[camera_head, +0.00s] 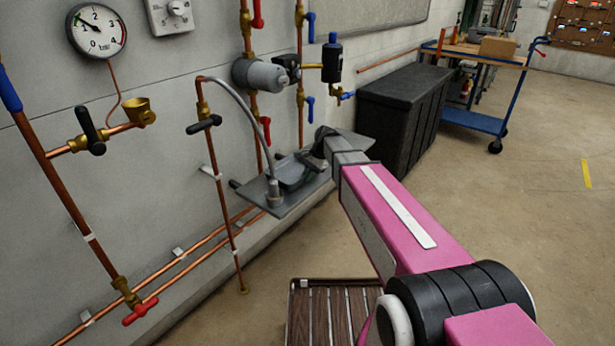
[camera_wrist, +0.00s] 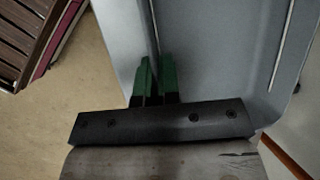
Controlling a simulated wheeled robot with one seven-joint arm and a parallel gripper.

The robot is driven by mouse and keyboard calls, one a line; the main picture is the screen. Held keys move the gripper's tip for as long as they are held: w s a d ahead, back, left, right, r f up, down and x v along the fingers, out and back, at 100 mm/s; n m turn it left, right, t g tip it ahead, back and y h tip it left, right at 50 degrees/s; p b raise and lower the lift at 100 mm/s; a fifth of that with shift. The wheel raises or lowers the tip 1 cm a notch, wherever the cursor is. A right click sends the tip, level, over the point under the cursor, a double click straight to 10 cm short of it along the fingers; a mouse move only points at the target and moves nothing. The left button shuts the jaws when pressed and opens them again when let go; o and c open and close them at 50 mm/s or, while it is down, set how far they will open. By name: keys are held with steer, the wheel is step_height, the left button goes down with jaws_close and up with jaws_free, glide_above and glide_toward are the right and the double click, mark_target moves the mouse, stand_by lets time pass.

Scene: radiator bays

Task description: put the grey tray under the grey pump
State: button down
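The grey pump (camera_head: 262,76) is mounted on the copper pipework on the wall in the head view. The grey tray (camera_head: 293,203) is held off the floor, lower in the picture than the pump and near the wall. Whether it lies straight below the pump I cannot tell. My gripper (camera_wrist: 156,75) has its green fingers close together on either side of the tray's rim, and the grey tray (camera_wrist: 215,50) fills much of the wrist view. In the head view the fingertips are hard to make out at the tray's right side.
A grey hose (camera_head: 242,103) curves down, its end fitting over or in front of the tray. A black bin (camera_head: 395,115) stands right of the tray. A slatted wooden platform (camera_head: 330,315) lies below. Copper pipes (camera_head: 205,245) run low along the wall. Floor at right is clear.

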steer(key=c, duration=1.3)
jaws_free()
steer(key=shift+f, duration=0.1)
steer(key=shift+c, duration=0.2)
steer(key=v, duration=1.2)
steer(key=s+d+f+n+t+h, duration=0.1)
steer(key=s+d+f+n+h, duration=0.1)
steer(key=s+d+f, duration=0.5)
steer(key=s+d+f+n+t+h, duration=0.1)
steer(key=s+d+f+n, duration=0.4)
steer(key=s+f, duration=0.5)
steer(key=s+d+h, duration=0.1)
steer(key=s+d, duration=0.1)
steer(key=s, duration=0.1)
steer(key=shift+s+h, duration=0.3)
steer(key=shift+h, duration=0.1)
steer(key=shift+d, duration=0.1)
